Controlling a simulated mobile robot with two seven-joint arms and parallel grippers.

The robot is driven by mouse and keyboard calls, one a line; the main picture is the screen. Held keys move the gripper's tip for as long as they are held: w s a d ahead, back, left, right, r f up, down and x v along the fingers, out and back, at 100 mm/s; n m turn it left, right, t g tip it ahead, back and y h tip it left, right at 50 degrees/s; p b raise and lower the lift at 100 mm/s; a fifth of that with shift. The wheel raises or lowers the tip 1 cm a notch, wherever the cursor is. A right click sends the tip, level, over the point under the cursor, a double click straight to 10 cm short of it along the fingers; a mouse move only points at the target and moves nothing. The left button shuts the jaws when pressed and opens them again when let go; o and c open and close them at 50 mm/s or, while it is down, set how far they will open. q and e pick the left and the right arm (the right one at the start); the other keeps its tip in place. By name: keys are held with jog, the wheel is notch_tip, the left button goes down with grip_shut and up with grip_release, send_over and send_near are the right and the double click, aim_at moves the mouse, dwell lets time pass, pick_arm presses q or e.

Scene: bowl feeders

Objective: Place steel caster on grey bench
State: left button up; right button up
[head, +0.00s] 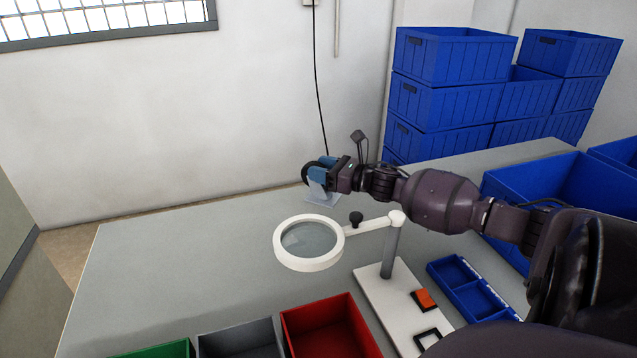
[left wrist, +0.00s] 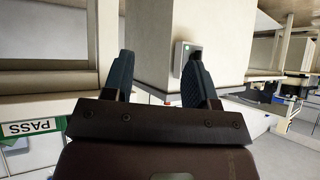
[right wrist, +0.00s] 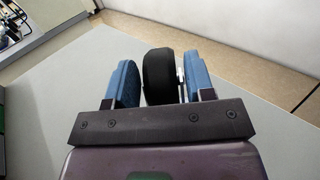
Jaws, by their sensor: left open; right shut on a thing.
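The steel caster (head: 322,195) is at my right gripper (head: 321,176), over the far part of the grey bench (head: 170,250). Its steel plate points down, at or just above the bench top; I cannot tell whether it touches. In the right wrist view the caster's black wheel (right wrist: 158,76) sits between the two blue fingers of my right gripper (right wrist: 155,82), which is shut on it. My left gripper (left wrist: 158,80) shows only in the left wrist view, open and empty, away from the bench.
A white magnifier lamp (head: 309,243) stands in front of the caster. Red (head: 327,325) and grey (head: 240,340) bins line the near edge. A blue tray (head: 470,287) and stacked blue crates (head: 450,100) are at the right. The bench's left part is bare.

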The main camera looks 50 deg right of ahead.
aim_at(321, 189)
notch_tip(321, 189, down, 6)
jog(key=shift+r+b, duration=0.15)
jog(key=shift+b, duration=0.55)
jog(key=shift+f, duration=0.2)
jog(key=o, duration=1.2)
jog(key=shift+o, duration=0.2)
